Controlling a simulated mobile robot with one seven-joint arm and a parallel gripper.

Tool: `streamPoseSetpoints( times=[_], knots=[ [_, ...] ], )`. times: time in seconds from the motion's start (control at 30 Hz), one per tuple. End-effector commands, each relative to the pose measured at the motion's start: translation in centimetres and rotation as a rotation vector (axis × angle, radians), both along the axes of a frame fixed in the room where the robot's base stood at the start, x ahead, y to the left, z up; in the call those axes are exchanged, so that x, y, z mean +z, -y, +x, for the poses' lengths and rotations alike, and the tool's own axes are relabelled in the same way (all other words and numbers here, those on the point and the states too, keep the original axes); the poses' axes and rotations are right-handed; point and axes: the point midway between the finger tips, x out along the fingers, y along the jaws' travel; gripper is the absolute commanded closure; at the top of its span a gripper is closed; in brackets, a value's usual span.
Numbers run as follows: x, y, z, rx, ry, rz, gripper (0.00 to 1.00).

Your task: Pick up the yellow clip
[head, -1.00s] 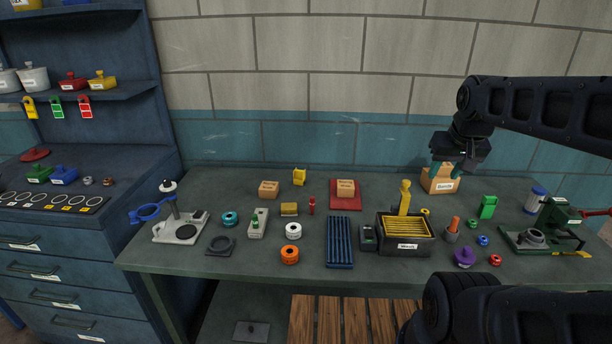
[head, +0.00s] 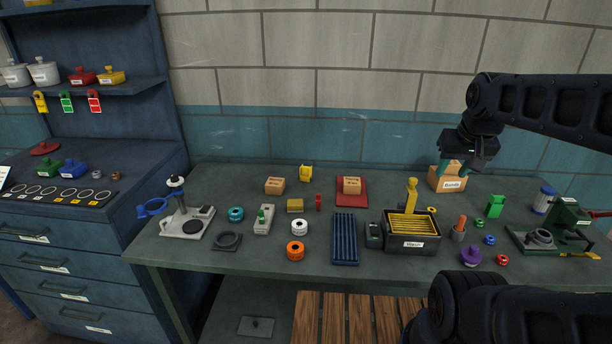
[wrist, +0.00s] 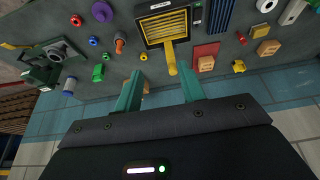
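A small yellow piece that looks like the yellow clip (head: 306,173) stands near the back of the bench, left of the red mat. It also shows in the wrist view (wrist: 239,66), right of the fingers. My gripper (head: 454,167) is at the back right of the bench, above or just in front of a cardboard box, well to the right of the clip. In the wrist view its two green fingers (wrist: 160,90) are spread with nothing held between them. The box is mostly hidden by the gripper in the wrist view.
The labelled cardboard box (head: 449,184) is close to the fingers. Between gripper and clip are the red mat (head: 351,199) with a small box and the black bin (head: 408,243) with an upright yellow handle (head: 411,195). A small box (head: 275,186) stands left of the clip.

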Motion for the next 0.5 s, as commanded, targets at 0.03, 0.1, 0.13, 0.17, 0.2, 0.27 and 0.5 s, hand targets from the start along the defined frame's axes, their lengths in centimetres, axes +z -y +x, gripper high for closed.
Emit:
streamPoseSetpoints(
  times=[0.03,0.1,0.13,0.17,0.2,0.27,0.5],
  knots=[
    [0.0,0.0,0.0,0.0,0.0,0.0,0.6],
    [0.0,0.0,0.0,0.0,0.0,0.0,0.6],
    [0.0,0.0,0.0,0.0,0.0,0.0,0.6],
    [0.0,0.0,0.0,0.0,0.0,0.0,0.6],
    [0.0,0.0,0.0,0.0,0.0,0.0,0.59],
    [0.0,0.0,0.0,0.0,0.0,0.0,0.59],
    [0.24,-0.09,0.39,0.01,-0.003,-0.003,0.59]
  ],
)
